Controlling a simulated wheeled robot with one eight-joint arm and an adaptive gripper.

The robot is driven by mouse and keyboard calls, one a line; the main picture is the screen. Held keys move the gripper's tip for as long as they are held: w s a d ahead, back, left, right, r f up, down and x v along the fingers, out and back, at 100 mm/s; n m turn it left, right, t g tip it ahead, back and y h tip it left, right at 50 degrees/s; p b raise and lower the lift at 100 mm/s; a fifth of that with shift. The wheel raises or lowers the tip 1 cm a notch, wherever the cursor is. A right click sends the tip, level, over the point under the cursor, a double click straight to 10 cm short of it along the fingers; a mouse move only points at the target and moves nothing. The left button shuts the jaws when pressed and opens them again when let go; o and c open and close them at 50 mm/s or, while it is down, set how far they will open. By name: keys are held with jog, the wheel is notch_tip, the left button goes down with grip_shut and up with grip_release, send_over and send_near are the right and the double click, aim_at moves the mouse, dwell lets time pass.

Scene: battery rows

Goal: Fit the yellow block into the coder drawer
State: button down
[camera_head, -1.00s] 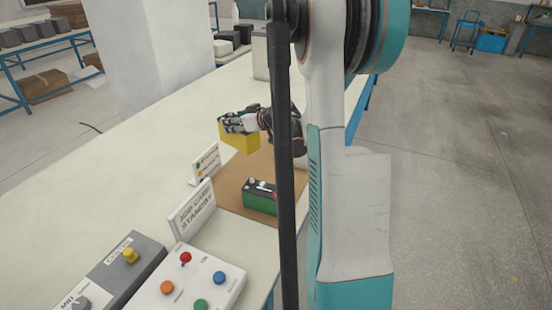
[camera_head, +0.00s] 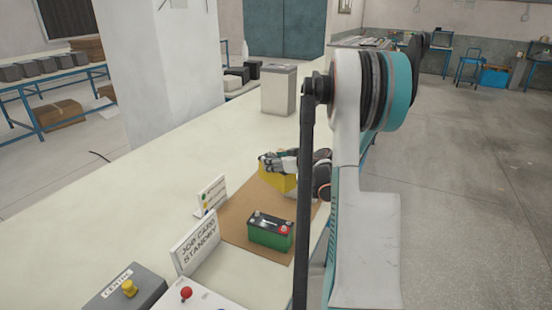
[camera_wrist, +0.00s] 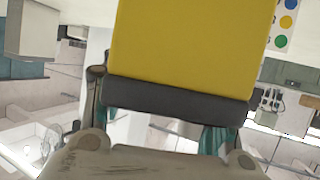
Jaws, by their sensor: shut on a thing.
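My gripper (camera_head: 280,160) is shut on the yellow block (camera_head: 278,179) and holds it at the far end of the brown mat, beyond the green battery. I cannot tell whether the block touches the mat. In the wrist view the yellow block (camera_wrist: 190,45) fills the top middle, with a dark grey band along its lower edge. I cannot make out an open drawer in either view. A grey upright box (camera_head: 278,90) stands farther back on the bench; I cannot tell whether it is the coder.
The green battery (camera_head: 270,231) stands on the brown mat (camera_head: 236,226). A job card sign (camera_head: 196,242) and a smaller card with coloured dots (camera_head: 212,194) stand left of it. A grey control box (camera_head: 125,290) is at the front. The bench's left side is clear.

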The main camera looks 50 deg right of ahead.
notch_tip(320, 180, down, 13)
jog(key=b, duration=0.3)
jog(key=shift+b, duration=0.4)
jog(key=shift+f, duration=0.1)
jog(key=c, duration=0.6)
grip_release()
